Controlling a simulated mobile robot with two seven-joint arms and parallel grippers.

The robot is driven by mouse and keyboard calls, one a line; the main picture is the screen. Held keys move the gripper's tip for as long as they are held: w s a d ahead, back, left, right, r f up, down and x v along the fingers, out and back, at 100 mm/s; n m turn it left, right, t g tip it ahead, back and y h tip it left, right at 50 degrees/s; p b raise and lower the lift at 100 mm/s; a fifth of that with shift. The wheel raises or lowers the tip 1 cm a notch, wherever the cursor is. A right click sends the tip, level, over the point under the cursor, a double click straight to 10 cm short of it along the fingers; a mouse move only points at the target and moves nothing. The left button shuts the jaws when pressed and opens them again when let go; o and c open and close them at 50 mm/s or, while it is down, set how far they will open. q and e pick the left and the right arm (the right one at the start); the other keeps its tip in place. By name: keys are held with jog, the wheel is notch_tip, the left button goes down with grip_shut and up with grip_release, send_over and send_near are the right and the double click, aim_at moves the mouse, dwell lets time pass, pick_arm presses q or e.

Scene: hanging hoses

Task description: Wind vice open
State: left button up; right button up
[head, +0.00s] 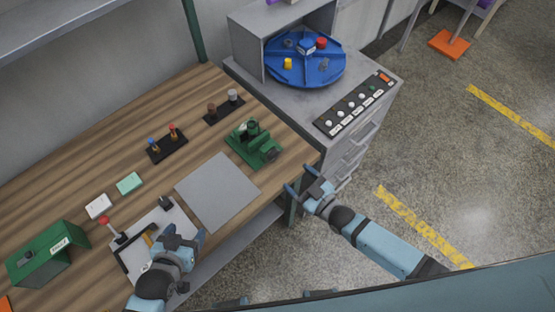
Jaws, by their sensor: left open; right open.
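The vice is most likely the small green device (255,146) on a green base near the right end of the wooden bench. Its handle and jaw gap are too small to make out. My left gripper (185,238) is open over the white board at the bench's front, well to the lower left of the vice. My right gripper (306,185) is open and empty beyond the bench's right front corner, to the lower right of the vice. Neither gripper touches the vice.
A grey mat (217,191) lies left of the vice. Black stands (167,146) with small knobs stand behind it. A grey cabinet (300,95) with a blue turntable (330,70) and a switch panel (354,103) stands right of the bench. A green box (46,255) sits at far left.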

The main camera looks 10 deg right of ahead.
aim_at(275, 157)
pick_arm(q)
jog(key=shift+w+d+f+b, duration=0.3)
jog(key=shift+f+b, duration=0.3)
jog(key=shift+w+d+f+b, duration=0.25)
jog(key=shift+f+b, duration=0.3)
jog(key=shift+b, duration=0.05)
pick_arm(e)
jog(key=x, duration=0.8)
jog(key=shift+d+f, duration=0.1)
jog(key=shift+f, duration=0.05)
pick_arm(q)
jog(key=shift+s+f+h, duration=0.1)
jog(key=shift+s+h, duration=0.05)
jog(key=shift+h, duration=0.15)
pick_arm(e)
jog(key=shift+w+a, duration=0.35)
jog(key=shift+w, duration=0.05)
pick_arm(q)
jog(key=shift+a, duration=0.2)
pick_arm(e)
jog(key=c, duration=0.9)
